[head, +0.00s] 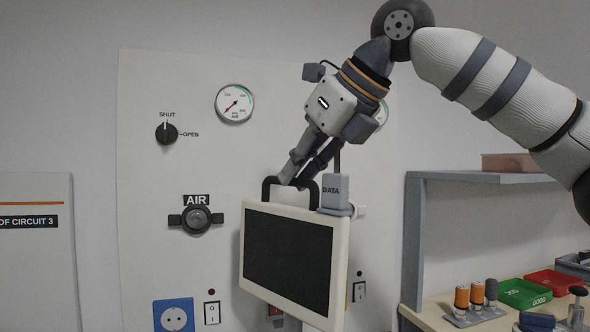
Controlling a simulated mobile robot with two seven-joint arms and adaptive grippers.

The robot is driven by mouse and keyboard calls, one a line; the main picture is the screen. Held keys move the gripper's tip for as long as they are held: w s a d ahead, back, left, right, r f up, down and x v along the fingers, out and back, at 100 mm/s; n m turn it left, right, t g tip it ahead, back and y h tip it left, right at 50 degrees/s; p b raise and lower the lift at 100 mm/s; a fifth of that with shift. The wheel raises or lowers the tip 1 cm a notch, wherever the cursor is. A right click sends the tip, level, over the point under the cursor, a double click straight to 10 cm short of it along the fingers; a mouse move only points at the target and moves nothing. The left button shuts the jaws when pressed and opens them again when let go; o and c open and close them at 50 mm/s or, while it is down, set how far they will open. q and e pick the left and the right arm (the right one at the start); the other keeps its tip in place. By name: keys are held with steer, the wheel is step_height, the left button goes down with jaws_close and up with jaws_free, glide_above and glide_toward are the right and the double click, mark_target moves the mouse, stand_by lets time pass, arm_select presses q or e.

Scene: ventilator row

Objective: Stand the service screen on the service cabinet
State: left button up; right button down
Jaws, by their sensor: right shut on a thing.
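The service screen (287,262) is a cream-framed panel with a dark face and a black handle on top. My right gripper (292,182) comes down from above and is shut on that handle. The screen hangs in front of the pale wall panel, slightly turned, and covers part of it. A grey block marked DATA (335,190) shows at the screen's top right corner; I cannot tell whether it touches the screen. I cannot make out which thing is the service cabinet. My left gripper is not in view.
The wall panel (150,120) carries a gauge (235,103), a SHUT/OPEN knob (167,132), an AIR fitting (196,219) and a blue socket (174,315). At right, a bench holds a green tray (524,293), a red tray (552,283) and small orange cylinders (462,298) under a grey shelf (480,177).

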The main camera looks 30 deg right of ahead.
mark_target(296, 224)
steer(key=shift+w+a+r, duration=0.1)
steer(key=shift+w+r, duration=0.15)
steer(key=shift+w, duration=0.05)
steer(key=shift+s+f, duration=0.2)
steer(key=shift+f, duration=3.9)
steer(key=c, duration=1.6)
jaws_free()
steer(key=shift+o, duration=0.2)
steer(key=shift+f, duration=0.1)
steer(key=shift+f, duration=0.1)
